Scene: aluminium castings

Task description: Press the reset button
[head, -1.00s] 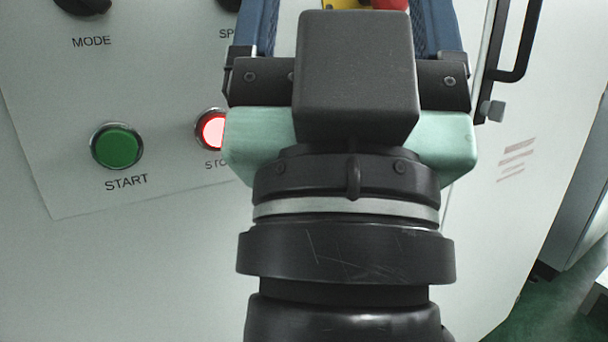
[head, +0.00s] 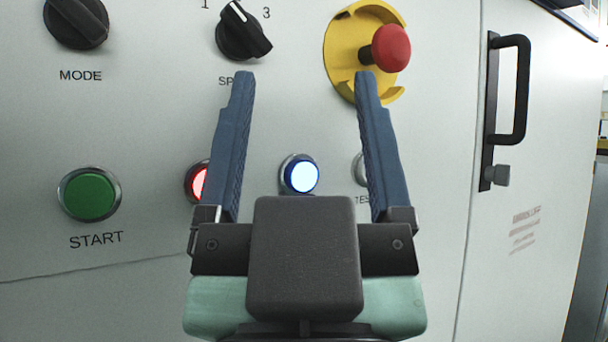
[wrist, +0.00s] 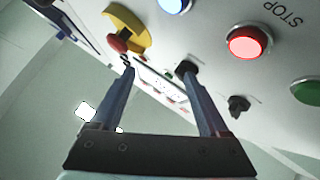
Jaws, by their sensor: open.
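A blue-white lit button (head: 301,174) in a metal ring sits on the pale control panel, between the red button and a mostly hidden one. Its label is hidden behind my gripper, so I cannot read whether it says reset. The blue button also shows at the top edge of the wrist view (wrist: 172,4). My gripper (head: 304,76) is open and empty, with its blue fingers wide apart. In the head view the blue button shows between the fingers. In the wrist view the fingertips (wrist: 158,72) point elsewhere, below the button in the picture.
A red lit button (head: 197,182) is partly behind the left finger; a green START button (head: 89,195) is further left. Black MODE (head: 76,22) and speed (head: 242,32) knobs and a red emergency stop (head: 390,47) on yellow protrude above. A black door handle (head: 522,90) stands right.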

